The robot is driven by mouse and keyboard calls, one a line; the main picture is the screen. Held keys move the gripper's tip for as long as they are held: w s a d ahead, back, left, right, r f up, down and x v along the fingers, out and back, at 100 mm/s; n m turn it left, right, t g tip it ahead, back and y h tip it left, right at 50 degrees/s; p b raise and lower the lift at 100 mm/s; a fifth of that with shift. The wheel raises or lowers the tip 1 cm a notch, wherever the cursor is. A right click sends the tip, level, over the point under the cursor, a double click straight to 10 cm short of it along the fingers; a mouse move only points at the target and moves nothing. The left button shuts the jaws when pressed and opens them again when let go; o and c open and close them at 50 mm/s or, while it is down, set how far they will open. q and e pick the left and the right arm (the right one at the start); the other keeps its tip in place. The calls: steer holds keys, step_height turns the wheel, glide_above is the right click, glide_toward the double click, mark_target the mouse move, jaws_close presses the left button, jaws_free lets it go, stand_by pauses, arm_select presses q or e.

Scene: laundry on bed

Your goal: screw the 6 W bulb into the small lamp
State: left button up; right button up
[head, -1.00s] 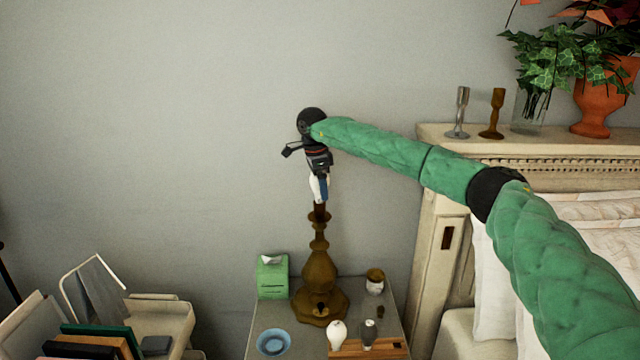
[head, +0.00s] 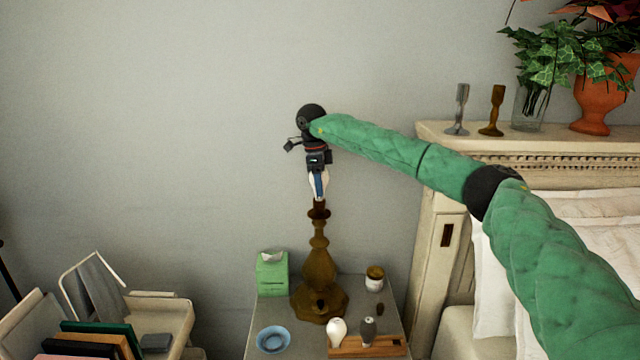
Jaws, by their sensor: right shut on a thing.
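The small lamp (head: 319,265) has a turned brown base and stands on the nightstand. My right gripper (head: 318,183) points down above it and is shut on a white bulb (head: 313,186). The bulb is upright, with its lower end at the lamp's socket (head: 318,207). Whether its thread is engaged cannot be told, and no wattage can be read. A second white bulb (head: 336,330) and a dark grey bulb (head: 368,329) stand at a wooden holder (head: 382,348) on the nightstand. My left gripper is not in view.
The nightstand (head: 262,315) also bears a green tissue box (head: 272,276), a blue dish (head: 273,340) and a small jar (head: 374,280). The bed's headboard (head: 436,230) is close on the right. A cart with books (head: 100,335) is at lower left.

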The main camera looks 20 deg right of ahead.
steer(key=shift+m, duration=1.7)
steer(key=shift+m+g, duration=0.3)
steer(key=shift+m, duration=1.5)
steer(key=shift+m+y, duration=0.3)
steer(key=shift+m, duration=1.4)
